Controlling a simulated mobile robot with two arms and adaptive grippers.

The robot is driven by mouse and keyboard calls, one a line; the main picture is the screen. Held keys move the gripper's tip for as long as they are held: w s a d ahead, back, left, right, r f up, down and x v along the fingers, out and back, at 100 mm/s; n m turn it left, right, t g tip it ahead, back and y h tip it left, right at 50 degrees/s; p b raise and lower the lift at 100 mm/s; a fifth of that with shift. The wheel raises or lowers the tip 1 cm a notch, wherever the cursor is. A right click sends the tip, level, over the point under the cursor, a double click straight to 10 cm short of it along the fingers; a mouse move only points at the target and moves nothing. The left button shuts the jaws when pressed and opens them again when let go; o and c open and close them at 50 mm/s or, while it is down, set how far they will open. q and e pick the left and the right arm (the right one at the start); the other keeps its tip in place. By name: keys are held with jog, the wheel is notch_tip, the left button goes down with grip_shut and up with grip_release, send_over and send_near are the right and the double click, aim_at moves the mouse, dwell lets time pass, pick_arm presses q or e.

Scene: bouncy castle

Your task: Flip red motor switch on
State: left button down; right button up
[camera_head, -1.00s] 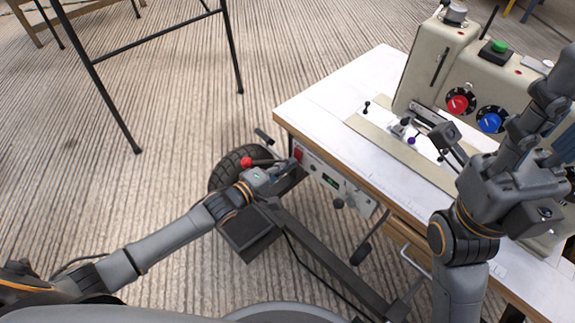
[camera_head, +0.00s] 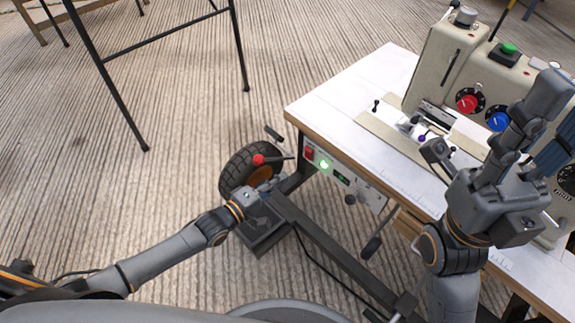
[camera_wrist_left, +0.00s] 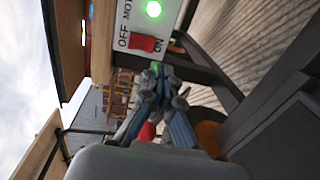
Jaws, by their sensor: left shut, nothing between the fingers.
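The red motor switch (camera_head: 309,153) is on the pale control panel under the table's left front edge. A green light (camera_head: 323,165) glows beside it. In the left wrist view the red switch (camera_wrist_left: 142,43) sits between OFF and ON labels, near the glowing green light (camera_wrist_left: 153,9). My left gripper (camera_head: 250,194) is shut and empty, below and left of the switch and apart from it. Its closed fingertips (camera_wrist_left: 157,84) show just below the panel in the left wrist view. My right gripper (camera_head: 494,122) has its fingers spread above the table, in front of the sewing machine.
The sewing machine (camera_head: 443,55) has red and blue dials and a green button. The white tabletop (camera_head: 350,85) has a wooden edge. A black wheel (camera_head: 233,172) and a red-knobbed lever (camera_head: 259,159) are near my left gripper. A dark metal frame (camera_head: 105,75) stands on the carpet.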

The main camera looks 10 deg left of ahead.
pick_arm(q)
jog(key=p+v, duration=0.1)
jog(key=v, duration=0.5)
jog(key=shift+f+p, duration=0.3)
jog(key=shift+f, duration=0.4)
jog(key=shift+s, duration=0.15)
